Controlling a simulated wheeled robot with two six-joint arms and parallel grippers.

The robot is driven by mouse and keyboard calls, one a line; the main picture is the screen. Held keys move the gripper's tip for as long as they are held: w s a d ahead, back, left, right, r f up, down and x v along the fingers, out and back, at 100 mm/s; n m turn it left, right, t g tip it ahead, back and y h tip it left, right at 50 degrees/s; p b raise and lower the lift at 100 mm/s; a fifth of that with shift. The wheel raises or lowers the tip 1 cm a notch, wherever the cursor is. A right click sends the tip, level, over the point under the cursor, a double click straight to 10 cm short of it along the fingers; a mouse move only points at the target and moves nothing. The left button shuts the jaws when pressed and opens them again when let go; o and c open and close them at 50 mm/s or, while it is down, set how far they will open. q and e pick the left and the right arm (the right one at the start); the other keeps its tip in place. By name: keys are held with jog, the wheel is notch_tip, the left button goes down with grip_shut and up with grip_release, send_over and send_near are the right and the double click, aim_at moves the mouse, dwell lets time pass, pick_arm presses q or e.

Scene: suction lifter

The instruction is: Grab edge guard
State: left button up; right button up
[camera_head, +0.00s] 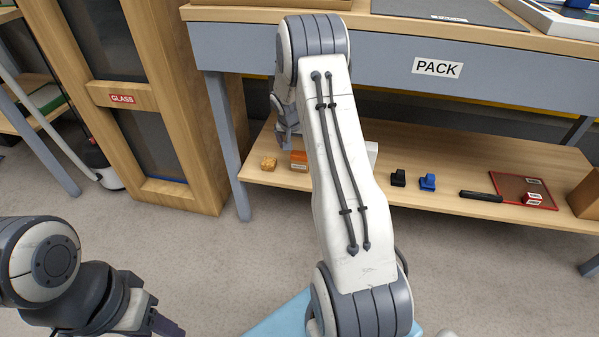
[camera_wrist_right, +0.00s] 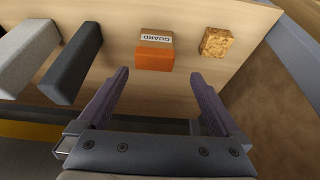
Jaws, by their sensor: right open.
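The edge guard is an orange block with a pale label reading GUARD (camera_wrist_right: 155,58), resting on the low wooden shelf. It also shows in the head view (camera_head: 299,160), partly hidden by my right arm. My right gripper (camera_wrist_right: 160,95) is open and empty, with its two purple-grey fingers pointing toward the guard. The guard lies ahead of the fingertips, between their lines, and is not touched. In the head view the right gripper (camera_head: 287,140) is above the shelf, near the guard. My left gripper (camera_head: 165,325) is at the lower left, partly cut off by the frame edge.
A tan, crumbly-looking block (camera_wrist_right: 217,42) lies beside the guard. A dark grey block (camera_wrist_right: 75,62) and a light grey block (camera_wrist_right: 28,55) stand on its other side. The PACK table (camera_head: 390,60) overhangs the shelf. A GLASS rack (camera_head: 150,97) stands at left.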

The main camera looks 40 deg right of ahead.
jog(key=b+x, duration=0.2)
jog(key=x, duration=0.3)
jog(key=shift+d+f, duration=0.25)
jog(key=shift+f, duration=0.05)
jog(key=b+x, duration=0.2)
jog(key=x, duration=0.1)
jog(key=b+x, duration=0.1)
jog(key=x, duration=0.1)
jog(key=shift+s+d+f, duration=0.1)
jog(key=shift+s, duration=0.2)
jog(key=c, duration=1.3)
